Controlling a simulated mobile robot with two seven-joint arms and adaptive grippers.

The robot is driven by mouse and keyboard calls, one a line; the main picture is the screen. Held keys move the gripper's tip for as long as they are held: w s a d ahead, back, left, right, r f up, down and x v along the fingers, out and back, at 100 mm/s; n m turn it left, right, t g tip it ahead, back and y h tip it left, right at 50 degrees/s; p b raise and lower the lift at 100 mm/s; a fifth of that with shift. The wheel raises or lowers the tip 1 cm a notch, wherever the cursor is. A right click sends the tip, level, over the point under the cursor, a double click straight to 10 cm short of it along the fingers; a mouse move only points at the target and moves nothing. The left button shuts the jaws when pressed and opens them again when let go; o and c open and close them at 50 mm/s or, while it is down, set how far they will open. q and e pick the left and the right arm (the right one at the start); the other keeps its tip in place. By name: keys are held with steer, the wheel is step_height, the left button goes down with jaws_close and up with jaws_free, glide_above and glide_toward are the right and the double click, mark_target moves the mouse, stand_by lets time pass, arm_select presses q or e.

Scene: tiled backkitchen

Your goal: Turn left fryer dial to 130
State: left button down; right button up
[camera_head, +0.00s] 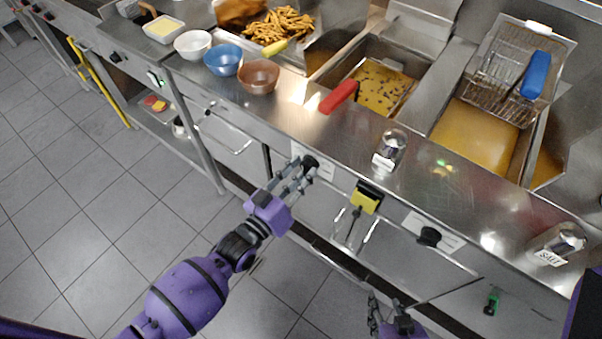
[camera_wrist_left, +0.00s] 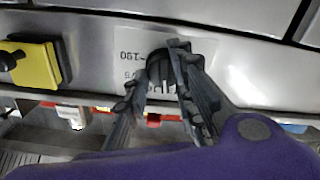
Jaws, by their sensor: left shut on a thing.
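The left fryer dial (camera_head: 310,163) is a black knob on a white label (camera_head: 325,171) on the steel front panel. In the left wrist view the dial (camera_wrist_left: 160,66) sits between the fingers of my left gripper (camera_wrist_left: 158,85), which is shut on it and covers part of it. The label (camera_wrist_left: 128,50) appears upside down there, with a number partly readable; the dial's exact setting cannot be told. In the head view my left gripper (camera_head: 300,175) reaches the dial from the lower left. My right gripper (camera_head: 388,312) is low at the bottom edge, apart from the panel; its fingers are partly cut off.
A second dial (camera_head: 429,236) is further right. A yellow-and-black switch (camera_head: 366,198) is between the dials and also shows in the left wrist view (camera_wrist_left: 32,64). Fryer vats with a red-handled basket (camera_head: 338,97) and a blue-handled basket (camera_head: 535,74) are above. Shakers (camera_head: 390,150) stand on the counter edge.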

arm_select(q)
steer(key=shift+s+d+f, duration=0.1)
steer(key=shift+s+d, duration=0.1)
steer(key=shift+d, duration=0.05)
steer(key=c, duration=1.8)
jaws_free()
steer(key=shift+o, duration=1.1)
steer(key=shift+a, duration=0.1)
steer(key=shift+s+a, duration=0.2)
steer(key=shift+s, duration=0.05)
steer(key=v, duration=1.1)
steer(key=shift+s+f, duration=0.1)
